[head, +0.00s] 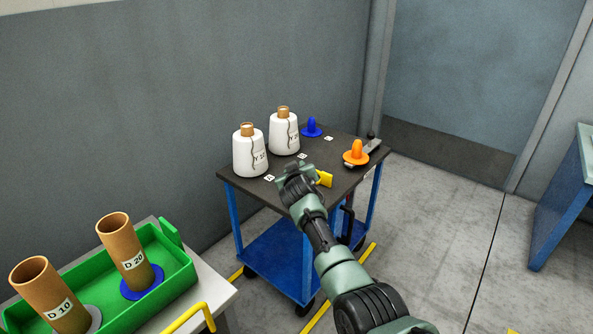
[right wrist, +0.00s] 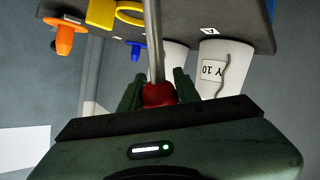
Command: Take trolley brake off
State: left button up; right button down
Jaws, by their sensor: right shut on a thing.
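The trolley (head: 235,182) has a dark top and a blue frame and stands near the grey wall. My right gripper (head: 296,176) is at its near edge. In the right wrist view, my right gripper (right wrist: 159,88) is shut on a red knob (right wrist: 158,95) at the end of a grey rod (right wrist: 153,40), which looks like the brake lever. The gripper hides the knob in the head view. My left gripper is in neither view.
Two white yarn bobbins (head: 250,152) (head: 284,134), a blue peg (head: 312,127), an orange peg (head: 356,153) and a yellow piece (head: 324,179) are on the trolley top. A green tray (head: 180,262) with two brown tubes (head: 128,243) (head: 48,298) is at lower left. Floor right of the trolley is clear.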

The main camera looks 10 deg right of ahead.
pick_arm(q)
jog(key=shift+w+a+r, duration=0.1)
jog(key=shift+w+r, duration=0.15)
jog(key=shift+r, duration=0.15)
pick_arm(e)
jog(key=shift+s+a+f, duration=0.1)
jog(key=shift+a+f, duration=0.15)
jog(key=shift+f, duration=0.5)
jog(key=c, duration=1.1)
grip_release()
jog(key=shift+f, duration=0.1)
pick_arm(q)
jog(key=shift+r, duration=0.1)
pick_arm(e)
jog(key=shift+d+r, duration=0.1)
jog(key=shift+r, duration=0.3)
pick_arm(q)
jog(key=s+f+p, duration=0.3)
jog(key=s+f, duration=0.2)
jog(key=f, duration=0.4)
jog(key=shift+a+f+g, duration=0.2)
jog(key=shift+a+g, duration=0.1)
pick_arm(e)
jog(key=shift+v, duration=3.7)
jog(key=shift+f, duration=0.15)
